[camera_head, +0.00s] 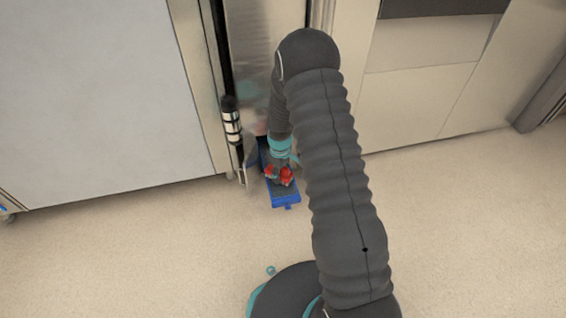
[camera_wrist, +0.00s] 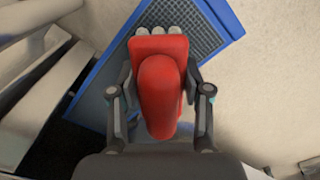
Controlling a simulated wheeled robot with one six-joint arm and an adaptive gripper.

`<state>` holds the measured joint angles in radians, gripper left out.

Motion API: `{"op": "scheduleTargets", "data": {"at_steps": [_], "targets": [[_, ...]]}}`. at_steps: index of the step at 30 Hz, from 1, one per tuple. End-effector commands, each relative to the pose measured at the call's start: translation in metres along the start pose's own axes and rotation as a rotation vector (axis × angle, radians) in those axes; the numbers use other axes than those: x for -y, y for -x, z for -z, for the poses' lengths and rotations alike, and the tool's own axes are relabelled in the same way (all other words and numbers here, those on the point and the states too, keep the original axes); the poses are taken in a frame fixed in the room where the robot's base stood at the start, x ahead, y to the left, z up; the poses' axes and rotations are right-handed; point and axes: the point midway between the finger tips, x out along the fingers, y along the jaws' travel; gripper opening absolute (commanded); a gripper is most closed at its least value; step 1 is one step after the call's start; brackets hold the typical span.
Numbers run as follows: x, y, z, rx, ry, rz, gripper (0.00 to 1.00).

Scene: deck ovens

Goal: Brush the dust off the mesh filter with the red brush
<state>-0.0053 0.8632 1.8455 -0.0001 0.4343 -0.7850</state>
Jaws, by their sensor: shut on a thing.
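The red brush (camera_wrist: 162,85) is held between the fingers of my gripper (camera_wrist: 160,110), with its pale bristles (camera_wrist: 158,30) at the far end. In the wrist view the bristles lie over the mesh filter, a grey grid in a blue frame (camera_wrist: 226,18). I cannot tell whether they touch the mesh. In the head view the blue-framed filter (camera_head: 286,201) extends out low in front of a narrow metal panel, and the red brush (camera_head: 287,176) shows over it. My gripper (camera_head: 279,170) there is small and partly hidden by my arm. Dust on the mesh is too small to make out.
A dark and silver cylinder (camera_head: 231,125) stands upright just left of the filter. A large pale cabinet panel (camera_head: 100,90) is at the left and oven fronts (camera_head: 420,90) at the right. The pale floor (camera_head: 140,250) is clear in front.

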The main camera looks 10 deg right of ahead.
Motion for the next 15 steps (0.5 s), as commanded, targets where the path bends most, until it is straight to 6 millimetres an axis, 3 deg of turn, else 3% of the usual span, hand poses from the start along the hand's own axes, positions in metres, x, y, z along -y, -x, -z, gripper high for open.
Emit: {"op": "scheduleTargets", "data": {"at_steps": [15], "targets": [[-0.001, 0.051, 0.001, -0.002, 0.000, -0.002, 0.16]]}}
